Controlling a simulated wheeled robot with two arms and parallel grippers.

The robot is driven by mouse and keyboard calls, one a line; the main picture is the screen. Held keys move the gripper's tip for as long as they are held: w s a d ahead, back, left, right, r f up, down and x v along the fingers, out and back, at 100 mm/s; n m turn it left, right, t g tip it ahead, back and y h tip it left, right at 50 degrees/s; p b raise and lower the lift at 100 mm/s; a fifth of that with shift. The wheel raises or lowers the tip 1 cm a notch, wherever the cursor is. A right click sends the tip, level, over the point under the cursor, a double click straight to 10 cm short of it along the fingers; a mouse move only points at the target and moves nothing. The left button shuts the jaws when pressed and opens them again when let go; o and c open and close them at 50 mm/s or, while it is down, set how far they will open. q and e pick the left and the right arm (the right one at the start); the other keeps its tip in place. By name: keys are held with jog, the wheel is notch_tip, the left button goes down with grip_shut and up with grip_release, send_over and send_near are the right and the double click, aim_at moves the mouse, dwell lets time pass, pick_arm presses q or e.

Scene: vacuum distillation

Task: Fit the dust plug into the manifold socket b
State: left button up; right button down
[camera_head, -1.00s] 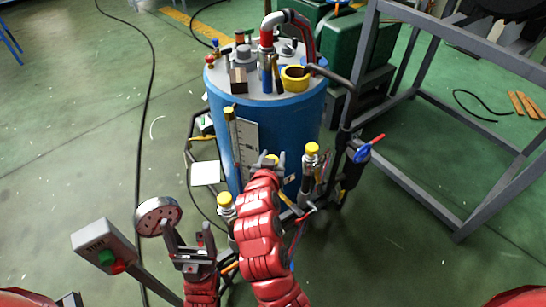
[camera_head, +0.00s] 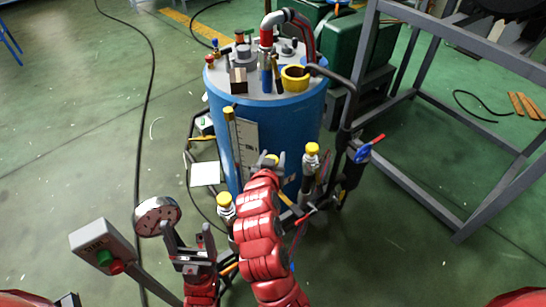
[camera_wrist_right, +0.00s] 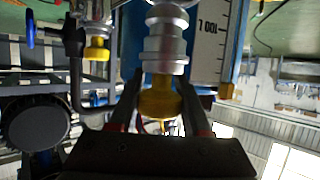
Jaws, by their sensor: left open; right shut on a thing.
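I cannot tell how deep the plug sits, and my right arm hides the socket in the head view. Other yellow-capped fittings stand to the left (camera_head: 224,202) and right (camera_head: 311,152). My left gripper (camera_head: 188,238) is open and empty, below the round gauge.
A blue drum (camera_head: 285,130) stands behind the manifold, with a white scale plate (camera_head: 247,145) on its front. A round dial gauge (camera_head: 156,216) and a grey button box (camera_head: 102,246) are at lower left. A blue valve (camera_head: 362,154) with a red-tipped lever is at right.

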jog(key=shift+f+b, duration=1.85)
jog(key=shift+f, duration=0.4)
jog(key=shift+c, duration=1.4)
grip_release()
jog(key=p+v, duration=0.4)
jog(key=v, duration=1.3)
jog(key=shift+s+r, duration=0.15)
jog(key=shift+s, duration=0.05)
